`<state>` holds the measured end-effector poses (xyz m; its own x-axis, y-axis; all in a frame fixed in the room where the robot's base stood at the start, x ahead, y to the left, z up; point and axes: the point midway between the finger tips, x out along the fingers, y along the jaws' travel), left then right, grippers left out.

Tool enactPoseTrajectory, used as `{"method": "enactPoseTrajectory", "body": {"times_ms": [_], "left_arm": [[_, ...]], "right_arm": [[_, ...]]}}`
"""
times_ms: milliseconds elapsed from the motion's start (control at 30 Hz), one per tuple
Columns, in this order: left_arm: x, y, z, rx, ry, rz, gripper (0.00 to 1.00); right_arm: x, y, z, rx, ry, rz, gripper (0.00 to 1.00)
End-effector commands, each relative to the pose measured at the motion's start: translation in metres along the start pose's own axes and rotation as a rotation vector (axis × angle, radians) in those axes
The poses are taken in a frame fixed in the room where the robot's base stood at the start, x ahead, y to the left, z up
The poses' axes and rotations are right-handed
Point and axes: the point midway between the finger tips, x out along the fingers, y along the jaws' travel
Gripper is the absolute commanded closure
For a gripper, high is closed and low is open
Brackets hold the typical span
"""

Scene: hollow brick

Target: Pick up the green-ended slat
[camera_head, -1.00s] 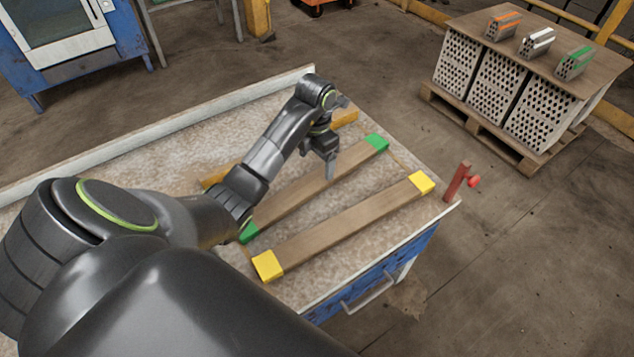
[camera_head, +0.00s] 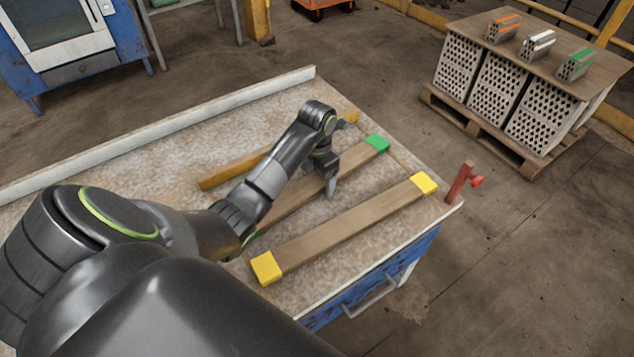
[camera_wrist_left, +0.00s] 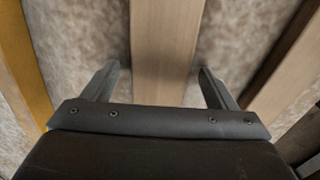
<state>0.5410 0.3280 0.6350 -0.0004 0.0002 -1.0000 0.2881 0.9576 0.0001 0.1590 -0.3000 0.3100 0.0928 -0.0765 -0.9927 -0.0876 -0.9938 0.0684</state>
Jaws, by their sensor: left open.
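The green-ended slat (camera_head: 350,160) is a brown wooden bar with a green end (camera_head: 377,143). It lies on the worktable (camera_head: 140,160) between two other slats. My left gripper (camera_head: 330,188) is open, low over the middle of this slat. In the left wrist view, the slat (camera_wrist_left: 165,45) runs between the two open fingers of my left gripper (camera_wrist_left: 157,82), one finger on each side. Whether the fingertips reach down beside it, I cannot tell. My forearm hides part of the slat and most of its near end. My right gripper is not in view.
A yellow-ended slat (camera_head: 345,222) lies in front, parallel to it. An orange-yellow slat (camera_head: 232,169) lies behind, partly hidden by my arm. A red clamp-like part (camera_head: 461,182) stands at the table's right corner. Hollow bricks (camera_head: 503,90) stand on a pallet at upper right.

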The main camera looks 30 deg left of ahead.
Motion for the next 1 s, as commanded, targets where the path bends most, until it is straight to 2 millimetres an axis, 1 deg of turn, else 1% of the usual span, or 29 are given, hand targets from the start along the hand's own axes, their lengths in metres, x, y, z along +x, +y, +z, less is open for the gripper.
{"method": "enactPoseTrajectory", "body": {"times_ms": [100, 500, 567, 833, 1000], "left_arm": [[0.0, 0.0, 0.0, 0.0, 0.0, 0.0, 0.2], [-0.001, 0.0, 0.0, 0.0, 0.0, 0.0, 0.72], [-0.001, 0.0, 0.0, 0.0, 0.0, 0.0, 0.79], [-0.003, 0.0, 0.001, 0.0, -0.002, 0.001, 0.79], [-0.015, 0.001, 0.001, -0.001, -0.003, 0.001, 0.79]], "right_arm": [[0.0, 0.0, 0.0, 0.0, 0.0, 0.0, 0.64], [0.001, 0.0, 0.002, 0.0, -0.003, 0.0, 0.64], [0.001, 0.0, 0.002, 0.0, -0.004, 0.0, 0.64], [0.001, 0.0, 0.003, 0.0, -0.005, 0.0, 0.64], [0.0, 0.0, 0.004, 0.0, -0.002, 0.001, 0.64]]}}
